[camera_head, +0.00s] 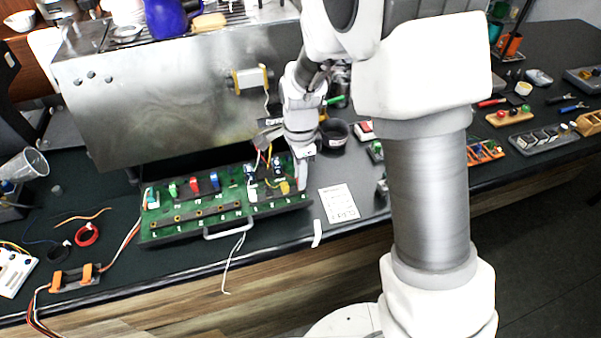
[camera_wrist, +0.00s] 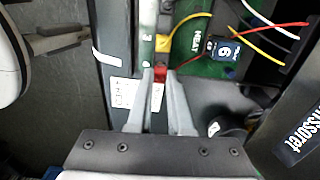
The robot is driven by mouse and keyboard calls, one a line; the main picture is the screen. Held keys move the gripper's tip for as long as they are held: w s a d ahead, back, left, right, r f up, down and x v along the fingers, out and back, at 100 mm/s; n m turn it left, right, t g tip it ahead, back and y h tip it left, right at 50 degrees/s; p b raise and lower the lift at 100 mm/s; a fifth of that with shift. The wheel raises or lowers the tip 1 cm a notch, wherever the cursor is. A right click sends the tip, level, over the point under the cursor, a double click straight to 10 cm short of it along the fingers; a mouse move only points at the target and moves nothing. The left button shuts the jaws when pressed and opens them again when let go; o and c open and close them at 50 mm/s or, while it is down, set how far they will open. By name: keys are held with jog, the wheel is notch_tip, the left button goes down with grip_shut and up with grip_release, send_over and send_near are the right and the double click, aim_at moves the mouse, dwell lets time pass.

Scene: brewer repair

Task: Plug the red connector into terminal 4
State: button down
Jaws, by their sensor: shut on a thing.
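My gripper (camera_head: 304,160) reaches down at the right end of the green circuit board (camera_head: 160,225). In the wrist view its two fingers (camera_wrist: 160,78) are closed on the red connector (camera_wrist: 159,75), which has a red wire running to the upper right. The red connector is at the near end of the board's edge strip, beside a yellow connector (camera_wrist: 163,47). Whether it is seated or held above the strip cannot be told. The yellow connector also shows in the head view (camera_head: 285,187). The number for terminal 4 is not readable.
A blue connector marked 6 (camera_wrist: 225,49) sits near yellow and white wires. A printed card (camera_head: 338,203) lies right of the board. The steel brewer (camera_head: 180,100) stands behind it, and a dark round cup (camera_head: 333,134) is close to my gripper.

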jog(key=shift+f, duration=0.3)
dwell(0.8)
jog(key=c, duration=0.8)
grip_release()
jog(key=shift+o, duration=0.2)
notch_tip(320, 180, up, 18)
jog(key=shift+f, duration=0.25)
